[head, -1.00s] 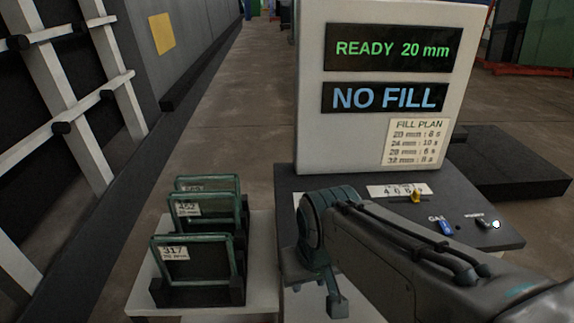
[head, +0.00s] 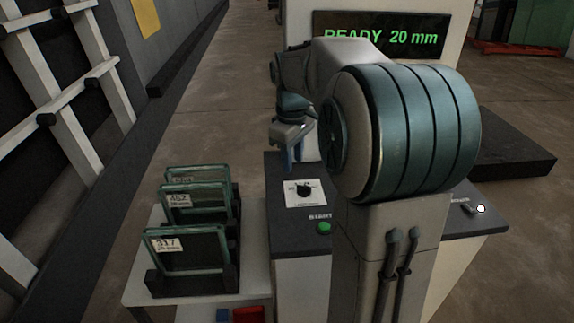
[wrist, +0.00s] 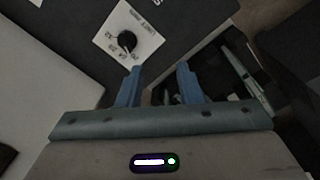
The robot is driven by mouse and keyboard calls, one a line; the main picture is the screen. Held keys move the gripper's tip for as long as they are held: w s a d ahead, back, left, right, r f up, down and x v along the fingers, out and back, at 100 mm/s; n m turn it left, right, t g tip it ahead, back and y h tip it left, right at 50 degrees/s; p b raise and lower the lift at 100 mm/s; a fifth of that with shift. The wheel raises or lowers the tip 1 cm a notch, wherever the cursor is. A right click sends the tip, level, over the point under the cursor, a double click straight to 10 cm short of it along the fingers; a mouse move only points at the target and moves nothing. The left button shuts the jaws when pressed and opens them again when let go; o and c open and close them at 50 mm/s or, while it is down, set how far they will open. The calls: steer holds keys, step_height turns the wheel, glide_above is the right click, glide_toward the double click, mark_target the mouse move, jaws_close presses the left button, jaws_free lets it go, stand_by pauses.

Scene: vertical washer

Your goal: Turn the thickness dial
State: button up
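The thickness dial is a black round knob (head: 303,190) on a white square plate on the dark console top, left of my arm in the head view. In the wrist view the knob (wrist: 127,41) is at upper left, with its plate's markings around it. My gripper (wrist: 160,72) is open and empty, its two blue fingers apart. The knob lies beyond and left of the fingertips there, not between them. In the head view my gripper (head: 294,155) hangs above and behind the dial, partly hidden by my wrist. The display (head: 385,35) reads "READY 20 mm".
A green start button (head: 324,227) is in front of the dial. My arm hides much of the console's middle and the lower display. A side table (head: 140,290) at left bears several framed glass panes in dark stands. A white-tipped switch (head: 479,209) is at right.

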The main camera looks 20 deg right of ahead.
steer(key=n, duration=0.2)
glide_above(304, 186)
steer(key=shift+g+y, duration=0.3)
step_height(304, 186, down, 14)
steer(key=shift+r+p, duration=0.1)
steer(key=shift+p, duration=0.65)
jaws_close()
